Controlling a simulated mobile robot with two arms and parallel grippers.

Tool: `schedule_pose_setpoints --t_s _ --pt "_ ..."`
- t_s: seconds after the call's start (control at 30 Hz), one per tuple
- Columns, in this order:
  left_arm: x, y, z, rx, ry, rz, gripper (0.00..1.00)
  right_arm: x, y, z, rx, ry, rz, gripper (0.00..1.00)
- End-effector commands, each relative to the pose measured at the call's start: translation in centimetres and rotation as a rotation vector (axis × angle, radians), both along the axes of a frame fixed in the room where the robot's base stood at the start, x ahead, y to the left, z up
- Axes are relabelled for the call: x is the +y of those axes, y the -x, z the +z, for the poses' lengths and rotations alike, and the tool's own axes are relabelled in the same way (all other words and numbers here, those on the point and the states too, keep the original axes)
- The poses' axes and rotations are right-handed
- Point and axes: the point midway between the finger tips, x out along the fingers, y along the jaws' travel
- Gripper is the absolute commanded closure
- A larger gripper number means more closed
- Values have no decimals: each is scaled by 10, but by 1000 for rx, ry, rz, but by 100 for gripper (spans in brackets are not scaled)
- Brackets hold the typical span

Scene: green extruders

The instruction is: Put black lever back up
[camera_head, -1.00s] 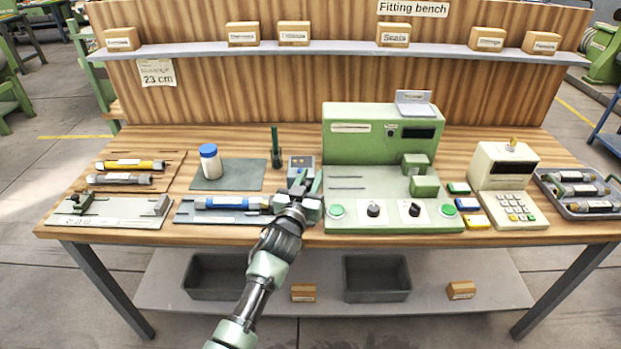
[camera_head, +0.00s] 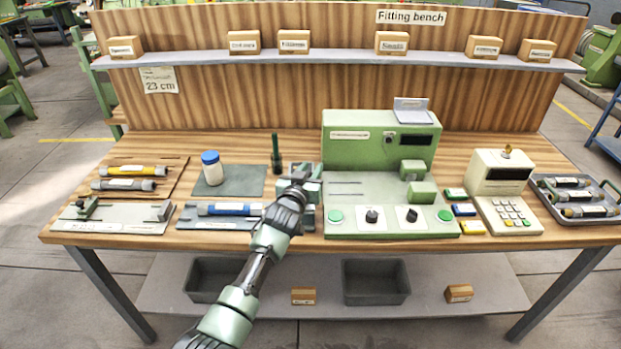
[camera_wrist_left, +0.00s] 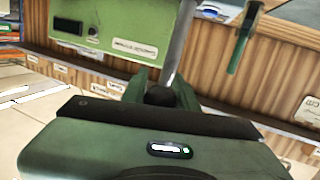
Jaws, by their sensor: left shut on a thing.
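My left gripper (camera_head: 304,183) is over the right end of the fixture plate (camera_head: 200,224) that carries the blue cylinder (camera_head: 230,209), just left of the green machine. In the left wrist view its green fingers (camera_wrist_left: 160,92) are closed around a black knob (camera_wrist_left: 158,96), the black lever's end as far as I can tell. A grey rod (camera_wrist_left: 181,45) runs from the knob toward the top of that view. In the head view my gripper and wrist hide the lever, so its angle cannot be read there. My right gripper is not in view.
The green machine (camera_head: 345,150) stands close to the right of my gripper. A dark green upright rod (camera_head: 276,150) and a white jar with blue cap (camera_head: 212,170) stand behind and left. Another fixture plate (camera_head: 120,226) lies further left. A shelf (camera_head: 340,60) runs along the back.

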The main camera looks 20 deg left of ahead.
Motion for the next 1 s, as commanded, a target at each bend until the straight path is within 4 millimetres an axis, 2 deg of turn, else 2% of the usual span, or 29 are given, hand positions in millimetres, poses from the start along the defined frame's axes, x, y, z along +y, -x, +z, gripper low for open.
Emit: schedule_pose_setpoints --t_s 0.03,0.1,1.0 --pt "3 -2 -10 13 -1 4 100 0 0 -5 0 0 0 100" --pt "4 -4 -11 16 -2 5 100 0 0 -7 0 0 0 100" --pt "6 -7 -17 27 -3 6 100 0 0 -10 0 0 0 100"
